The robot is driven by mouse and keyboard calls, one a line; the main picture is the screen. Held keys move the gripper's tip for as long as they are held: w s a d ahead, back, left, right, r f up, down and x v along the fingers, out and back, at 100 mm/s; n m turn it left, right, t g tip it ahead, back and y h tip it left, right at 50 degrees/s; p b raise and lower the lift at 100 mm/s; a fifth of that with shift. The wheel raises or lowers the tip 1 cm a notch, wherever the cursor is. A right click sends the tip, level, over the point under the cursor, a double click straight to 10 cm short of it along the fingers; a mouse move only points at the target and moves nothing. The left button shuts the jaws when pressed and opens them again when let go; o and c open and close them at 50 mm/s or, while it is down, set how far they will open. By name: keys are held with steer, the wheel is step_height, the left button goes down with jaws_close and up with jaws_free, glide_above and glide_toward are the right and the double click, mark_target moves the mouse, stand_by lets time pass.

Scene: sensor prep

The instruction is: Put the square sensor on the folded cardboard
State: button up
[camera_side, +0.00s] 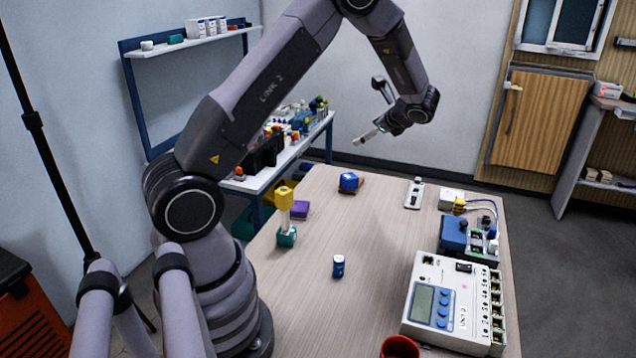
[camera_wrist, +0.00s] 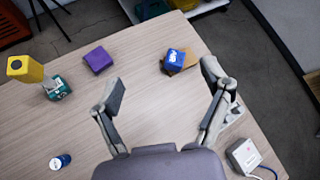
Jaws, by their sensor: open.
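In the side view my gripper (camera_side: 373,113) is high above the far part of the table, clear of everything.
A purple block (camera_wrist: 98,59) and a yellow-topped piece on a green base (camera_wrist: 58,88) stand to the left. A small blue cylinder (camera_side: 338,266) stands mid-table. A large meter box (camera_side: 455,300), blue device (camera_side: 455,235) and red cup (camera_side: 400,347) fill the right side.

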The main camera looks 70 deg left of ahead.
steer(key=s+d+r+n+h, duration=0.2)
steer(key=s+d+r+n, duration=0.3)
steer(key=r, duration=0.4)
steer(key=s+d+r+n+t+h, duration=0.3)
steer(key=s+d+h, duration=0.1)
steer(key=s+d, duration=0.5)
steer(key=s+d+r+n+t+h, duration=0.3)
steer(key=s+d, duration=0.5)
steer(key=s, duration=0.6)
steer(key=shift+s+d+r+t+h, duration=0.15)
steer(key=shift+d+r+t+h, duration=0.3)
steer(key=shift+h, duration=0.45)
